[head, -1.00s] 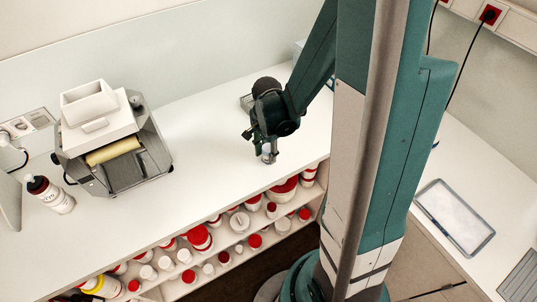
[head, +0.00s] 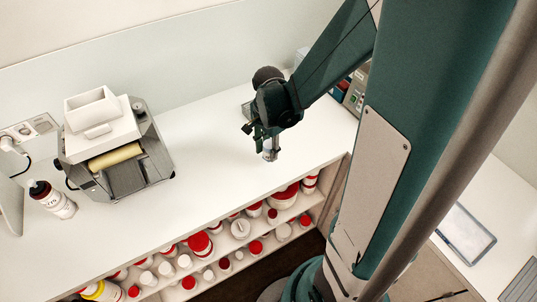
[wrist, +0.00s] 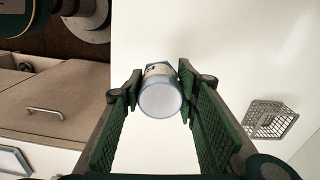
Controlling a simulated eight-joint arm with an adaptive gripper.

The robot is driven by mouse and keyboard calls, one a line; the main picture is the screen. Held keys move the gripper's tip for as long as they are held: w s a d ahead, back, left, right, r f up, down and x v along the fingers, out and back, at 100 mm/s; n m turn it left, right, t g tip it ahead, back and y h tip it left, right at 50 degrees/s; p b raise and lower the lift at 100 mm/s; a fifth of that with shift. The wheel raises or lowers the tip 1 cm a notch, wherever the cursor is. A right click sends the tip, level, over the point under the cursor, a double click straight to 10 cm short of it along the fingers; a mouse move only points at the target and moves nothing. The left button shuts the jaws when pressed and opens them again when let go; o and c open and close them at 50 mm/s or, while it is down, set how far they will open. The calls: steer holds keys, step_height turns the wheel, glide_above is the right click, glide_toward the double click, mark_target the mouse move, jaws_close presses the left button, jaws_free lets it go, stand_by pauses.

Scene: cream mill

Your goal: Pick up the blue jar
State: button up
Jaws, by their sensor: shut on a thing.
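The blue jar (wrist: 160,96) is pale blue with a light round end and a printed label, seen end-on in the wrist view. My gripper (wrist: 157,88) is shut on it, with one green ridged pad on each side of the jar. In the head view my gripper (head: 268,148) is above the white counter near its front edge, and the jar (head: 270,154) shows only in part below the fingers. I cannot tell whether the jar touches the counter.
A mill with a yellowish roller (head: 117,148) stands at the left of the counter (head: 205,140), beside a white bottle (head: 52,199). Shelves below hold several white and red-lidded jars. A wire basket (wrist: 269,119) is right of the gripper in the wrist view. The middle counter is clear.

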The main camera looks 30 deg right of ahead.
mark_target(268, 143)
steer(key=shift+r, duration=1.95)
